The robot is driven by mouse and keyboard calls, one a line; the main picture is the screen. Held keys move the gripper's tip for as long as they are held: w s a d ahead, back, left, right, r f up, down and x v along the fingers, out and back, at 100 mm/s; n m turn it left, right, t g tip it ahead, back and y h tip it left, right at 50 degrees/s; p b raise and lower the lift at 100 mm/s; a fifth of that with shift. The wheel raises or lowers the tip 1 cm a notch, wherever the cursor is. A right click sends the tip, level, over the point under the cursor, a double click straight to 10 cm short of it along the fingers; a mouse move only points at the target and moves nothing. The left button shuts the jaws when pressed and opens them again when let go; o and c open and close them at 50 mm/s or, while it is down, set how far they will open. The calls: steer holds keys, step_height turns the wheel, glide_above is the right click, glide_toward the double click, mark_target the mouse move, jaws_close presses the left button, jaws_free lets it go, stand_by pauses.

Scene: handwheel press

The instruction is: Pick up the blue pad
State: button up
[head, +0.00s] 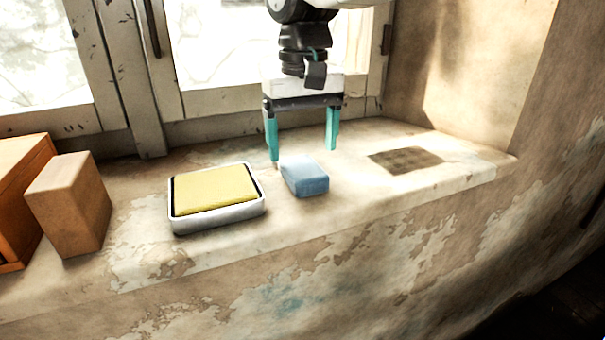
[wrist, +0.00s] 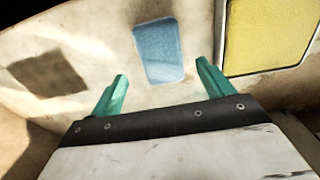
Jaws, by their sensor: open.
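The blue pad (head: 305,177) is a small rounded block lying flat on the worn window sill, just right of a metal tray. It also shows in the wrist view (wrist: 159,51), beyond the fingertips and roughly between their lines. My gripper (head: 303,155) has two teal fingers spread wide and is empty. In the head view it hangs over the sill behind the pad, with the left fingertip close to the pad's back left corner. I cannot tell whether that fingertip touches the pad. In the wrist view the gripper (wrist: 161,85) shows both fingertips short of the pad.
The metal tray (head: 218,222) holds a yellow pad (head: 215,189). A wooden block (head: 69,204) and an orange box (head: 22,165) stand at the left. A flat brown patch (head: 406,160) lies at the right, with bare sill around it. The window is behind; the sill's edge is in front.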

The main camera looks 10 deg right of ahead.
mark_target(303, 166)
steer(key=shift+s+f, duration=0.2)
steer(key=shift+f, duration=0.95)
steer(key=shift+s+f, duration=0.2)
steer(key=shift+f, duration=0.95)
steer(key=c, duration=1.1)
steer(key=shift+r, duration=0.5)
steer(key=r, duration=0.1)
steer(key=s+r, duration=0.1)
steer(key=shift+d+r, duration=0.1)
steer(key=shift+r, duration=0.25)
steer(key=s+d, duration=0.1)
steer(key=s, duration=0.3)
steer(key=s+d+r, duration=0.1)
steer(key=s+d, duration=0.1)
steer(key=s, duration=0.3)
steer(key=s+d, duration=0.1)
steer(key=s, duration=0.4)
steer(key=shift+s+d+r, duration=0.15)
steer(key=shift+d, duration=0.15)
